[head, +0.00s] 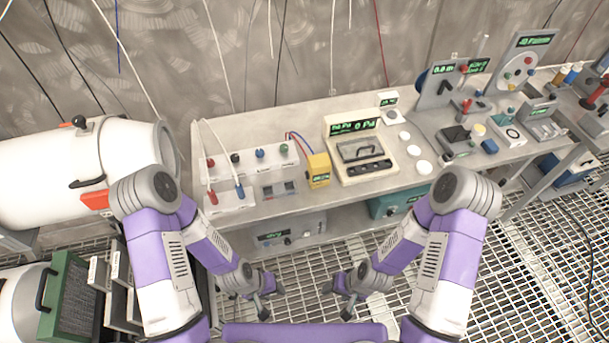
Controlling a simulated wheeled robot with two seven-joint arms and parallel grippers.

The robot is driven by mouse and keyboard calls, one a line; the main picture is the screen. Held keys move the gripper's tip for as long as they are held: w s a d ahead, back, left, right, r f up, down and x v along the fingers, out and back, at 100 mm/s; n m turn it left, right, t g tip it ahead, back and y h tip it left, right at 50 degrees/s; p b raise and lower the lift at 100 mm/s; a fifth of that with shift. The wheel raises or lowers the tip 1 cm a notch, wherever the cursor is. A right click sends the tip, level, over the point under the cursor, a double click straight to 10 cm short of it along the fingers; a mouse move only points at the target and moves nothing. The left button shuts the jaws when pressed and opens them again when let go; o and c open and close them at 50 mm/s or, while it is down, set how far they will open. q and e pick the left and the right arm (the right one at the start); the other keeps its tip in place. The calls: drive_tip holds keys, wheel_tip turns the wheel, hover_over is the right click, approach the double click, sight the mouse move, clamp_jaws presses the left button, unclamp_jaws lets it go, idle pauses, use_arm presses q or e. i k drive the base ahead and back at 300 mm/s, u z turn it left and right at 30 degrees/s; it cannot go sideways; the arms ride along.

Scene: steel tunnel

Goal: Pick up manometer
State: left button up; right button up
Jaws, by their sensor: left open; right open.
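A small yellow instrument (319,170) with a green display and red and blue lines at its top stands on the long bench, left of centre. It may be the manometer; its display is too small to read. Right of it stands a cream device (351,172) with a handle, whose display seems to read in Pa. My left gripper (270,299) is open and empty, low in front of the bench. My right gripper (338,300) is open and empty beside it, also in front of the bench. Neither touches any instrument.
A white panel with coloured knobs (252,163) stands left of the yellow instrument. White discs (413,150) lie right of the cream device. A grey box (290,233) and a teal box (388,205) sit below the benchtop. A white tank (75,175) stands at left. The floor is grating.

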sight(318, 167)
drive_tip(key=u, duration=0.15)
drive_tip(key=k, duration=0.95)
drive_tip(key=z, duration=1.1)
drive_tip(key=i, duration=0.9)
drive_tip(key=u, duration=0.75)
drive_tip(key=i, duration=0.65)
drive_tip(key=u, duration=0.7)
